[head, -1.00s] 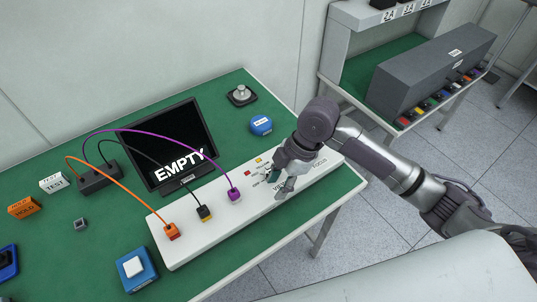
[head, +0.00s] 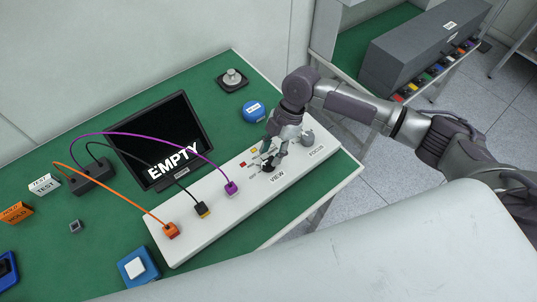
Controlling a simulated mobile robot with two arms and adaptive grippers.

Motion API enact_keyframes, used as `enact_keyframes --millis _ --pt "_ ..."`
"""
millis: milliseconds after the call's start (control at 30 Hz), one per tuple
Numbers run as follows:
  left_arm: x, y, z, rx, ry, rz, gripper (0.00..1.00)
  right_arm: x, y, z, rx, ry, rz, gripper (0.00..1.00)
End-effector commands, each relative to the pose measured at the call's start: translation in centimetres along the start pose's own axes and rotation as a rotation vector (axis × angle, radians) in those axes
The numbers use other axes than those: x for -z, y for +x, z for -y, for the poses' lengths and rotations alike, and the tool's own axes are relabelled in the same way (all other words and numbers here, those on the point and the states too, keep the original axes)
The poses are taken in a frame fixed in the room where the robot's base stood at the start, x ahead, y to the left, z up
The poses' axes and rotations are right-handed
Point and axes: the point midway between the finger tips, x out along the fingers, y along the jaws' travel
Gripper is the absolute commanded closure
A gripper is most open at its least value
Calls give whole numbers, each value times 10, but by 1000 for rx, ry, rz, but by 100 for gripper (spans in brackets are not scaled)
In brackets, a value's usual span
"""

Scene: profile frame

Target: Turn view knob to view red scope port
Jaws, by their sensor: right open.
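The white panel (head: 215,226) lies along the front of the green table. The dark view knob (head: 268,167) sits behind the VIEW label, partly hidden by my right gripper (head: 272,160). The gripper points down at the knob with its fingers open; I cannot tell whether they touch it. Small coloured marks, one of them red (head: 243,165), lie around the knob. The black screen (head: 165,130) reads EMPTY. My left gripper is out of view.
A grey focus knob (head: 307,138) stands close to the right of the gripper. Cables arch from the plugs to a dark box (head: 92,177). A blue round button (head: 254,112) and a silver knob on a black base (head: 232,78) stand behind. A blue box (head: 138,268) is at front left.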

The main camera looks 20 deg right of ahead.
Motion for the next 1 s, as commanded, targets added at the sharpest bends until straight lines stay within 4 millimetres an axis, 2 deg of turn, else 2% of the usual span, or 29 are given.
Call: enact_keyframes --millis 100,200,567,800,1000 --pt "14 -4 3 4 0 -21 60 1 16 0 1 0 -2 59" --pt "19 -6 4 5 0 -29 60 0 24 0 0 0 0 59" --pt "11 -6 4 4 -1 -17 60 0 29 0 -1 -1 0 59" --pt "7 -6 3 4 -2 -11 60 0 29 0 -1 0 0 99" --pt "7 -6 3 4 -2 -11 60 0 29 0 -1 1 0 100"
